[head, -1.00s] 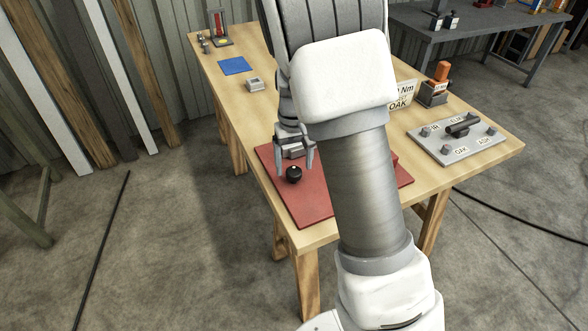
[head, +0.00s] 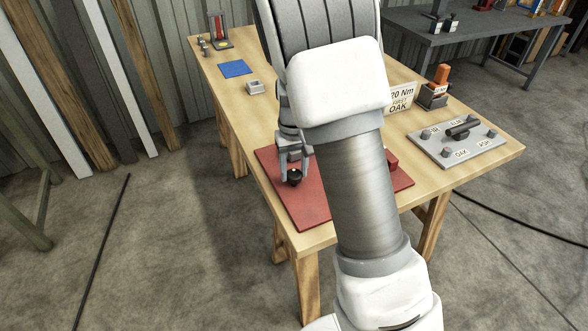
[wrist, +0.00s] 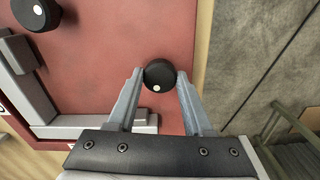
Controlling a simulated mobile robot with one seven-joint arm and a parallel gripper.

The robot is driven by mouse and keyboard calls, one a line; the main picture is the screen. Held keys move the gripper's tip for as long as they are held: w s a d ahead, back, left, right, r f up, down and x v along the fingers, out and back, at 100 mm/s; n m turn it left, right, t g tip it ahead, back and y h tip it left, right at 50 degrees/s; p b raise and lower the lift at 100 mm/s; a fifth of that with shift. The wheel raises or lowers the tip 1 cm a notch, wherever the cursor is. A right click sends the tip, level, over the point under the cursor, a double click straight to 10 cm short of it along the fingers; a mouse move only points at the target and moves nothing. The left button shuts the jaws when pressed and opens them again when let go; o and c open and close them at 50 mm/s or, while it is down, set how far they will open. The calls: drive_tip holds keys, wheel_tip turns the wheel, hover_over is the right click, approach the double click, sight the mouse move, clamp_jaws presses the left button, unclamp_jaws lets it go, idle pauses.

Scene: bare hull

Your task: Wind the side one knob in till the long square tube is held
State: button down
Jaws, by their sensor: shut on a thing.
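A round black knob (wrist: 159,72) with a white dot is between my gripper's fingertips (wrist: 158,82) in the wrist view, with a finger against each side. In the head view the same knob (head: 294,178) shows above the red board, and my gripper (head: 294,172) is shut on it from above. A second black knob (wrist: 36,12) with a white dot is at the upper left of the wrist view. Grey bars (wrist: 24,82) lie on the red board; I cannot tell whether one is the long square tube. My arm hides much of the board in the head view.
The red board (head: 312,205) lies on the wooden bench (head: 260,112) near its front left edge. A grey labelled plate (head: 458,145), a sign (head: 401,97) and an orange-handled tool (head: 441,76) stand right. A small grey block (head: 254,87) and blue sheet (head: 235,68) are farther back.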

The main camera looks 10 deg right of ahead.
sight(294, 173)
drive_tip(key=shift+r+m+p, duration=0.15)
drive_tip(key=shift+m+p, duration=0.2)
drive_tip(key=shift+m, duration=0.65)
drive_tip(key=shift+c, duration=1.5)
unclamp_jaws()
wheel_tip(294, 173, up, 17)
drive_tip(key=p, duration=0.3)
